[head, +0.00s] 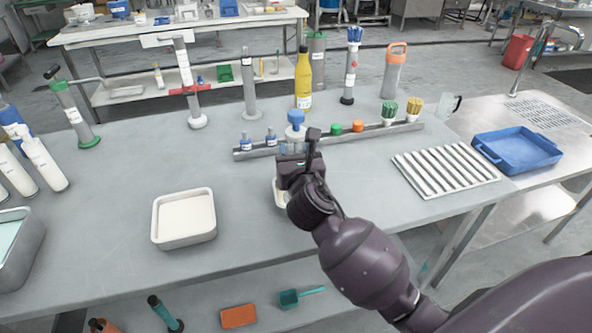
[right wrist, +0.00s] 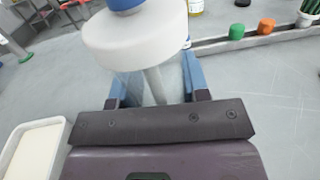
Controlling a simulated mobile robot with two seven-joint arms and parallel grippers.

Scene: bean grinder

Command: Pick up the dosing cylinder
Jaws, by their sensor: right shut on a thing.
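The dosing cylinder, as far as I can tell, is the piece with a blue top and a white collar (head: 295,131). It stands out above my right gripper (head: 290,149) in the head view. In the right wrist view its white collar (right wrist: 135,38) is large, with a grey stem below it between the blue fingers of the right gripper (right wrist: 155,85). The right gripper is shut on it. The wrist hides its lower end, so I cannot tell whether it touches the table. My left gripper is not in view.
A metal rail (head: 330,141) with small bottles, caps and brush cups runs behind the gripper. A white-filled tray (head: 184,217) lies to the left. A ribbed rack (head: 446,170) and blue tray (head: 517,149) lie to the right. Tall bottles stand behind.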

